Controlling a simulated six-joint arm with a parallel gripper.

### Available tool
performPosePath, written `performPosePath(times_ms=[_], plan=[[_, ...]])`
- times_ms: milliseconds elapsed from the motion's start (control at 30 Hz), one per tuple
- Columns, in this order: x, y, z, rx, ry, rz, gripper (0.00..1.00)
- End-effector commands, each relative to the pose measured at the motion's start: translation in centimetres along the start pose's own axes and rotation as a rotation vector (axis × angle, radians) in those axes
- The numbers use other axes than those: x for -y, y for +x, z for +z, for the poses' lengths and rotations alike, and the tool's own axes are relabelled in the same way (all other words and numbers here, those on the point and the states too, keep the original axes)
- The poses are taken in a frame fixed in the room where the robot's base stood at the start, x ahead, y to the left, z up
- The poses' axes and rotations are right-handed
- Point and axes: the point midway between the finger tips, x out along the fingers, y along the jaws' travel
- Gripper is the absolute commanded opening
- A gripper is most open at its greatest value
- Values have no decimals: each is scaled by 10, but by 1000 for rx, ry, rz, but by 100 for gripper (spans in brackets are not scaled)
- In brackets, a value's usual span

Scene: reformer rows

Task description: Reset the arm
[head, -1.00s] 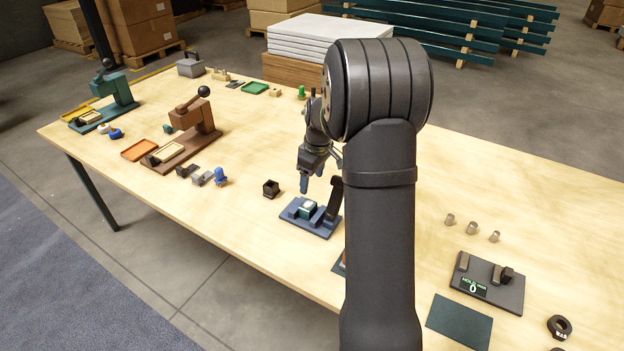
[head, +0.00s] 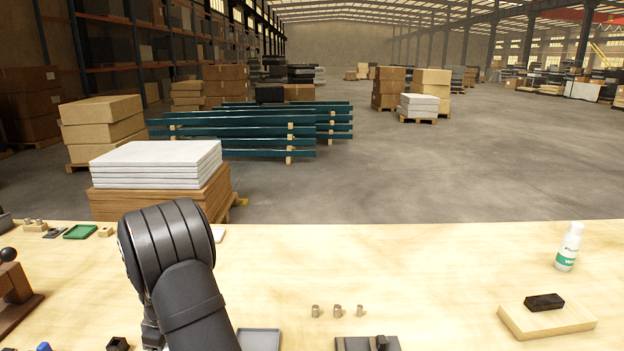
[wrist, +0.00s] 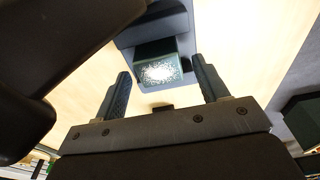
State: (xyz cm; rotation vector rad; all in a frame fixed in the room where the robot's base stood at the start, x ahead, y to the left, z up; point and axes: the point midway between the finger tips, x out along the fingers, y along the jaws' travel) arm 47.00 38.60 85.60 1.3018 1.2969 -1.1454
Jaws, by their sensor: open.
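My gripper (wrist: 160,67) is open in the wrist view, with its two dark fingers spread apart and nothing between them. Beyond the fingertips is a dark green block (wrist: 150,54) with a bright speckled face, set against a dark blue-grey fixture (wrist: 152,28). The block looks apart from both fingers. In the head view, my arm rises at the lower left and hides most of the gripper's area; the fingertips do not show there.
On the table (head: 450,270) are several small metal cylinders (head: 337,311), a grey tray (head: 258,339), a wooden board (head: 548,318) with a black block (head: 544,302), and a white bottle (head: 569,247). A green tray (head: 80,232) lies at the left. The table's middle right is mostly bare.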

Motion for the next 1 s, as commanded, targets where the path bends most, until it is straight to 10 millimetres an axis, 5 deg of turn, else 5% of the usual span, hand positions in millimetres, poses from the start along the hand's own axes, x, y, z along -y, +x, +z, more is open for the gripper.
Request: performPosePath(times_ms=[567,867,1000], plan=[[0,-16,-1,2,1,-3,67],[1,16,3,4,1,-6,67],[0,-13,2,-1,0,2,67]])
